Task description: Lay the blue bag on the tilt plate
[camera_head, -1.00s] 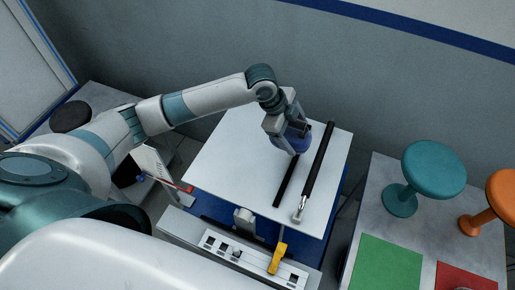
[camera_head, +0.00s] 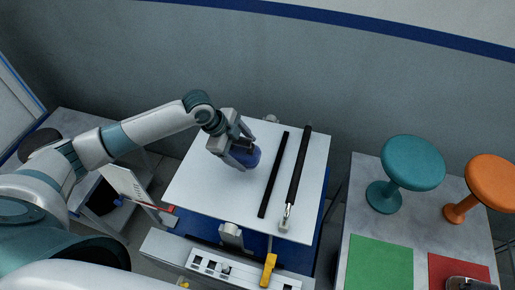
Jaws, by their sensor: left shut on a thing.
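The blue bag (camera_head: 248,158) is between the fingers of my left gripper (camera_head: 238,152), which is shut on it. Both are over the white tilt plate (camera_head: 198,193), left of the black strip. I cannot tell whether the bag touches the plate. The gripper hides part of the bag.
A black strip (camera_head: 273,175) and a black rod (camera_head: 300,165) with a metal end lie along the plate's right part. A fixture with a yellow lever (camera_head: 269,270) stands in front. Teal (camera_head: 412,163) and orange (camera_head: 491,182) stools stand on the right table, near a green mat (camera_head: 380,264).

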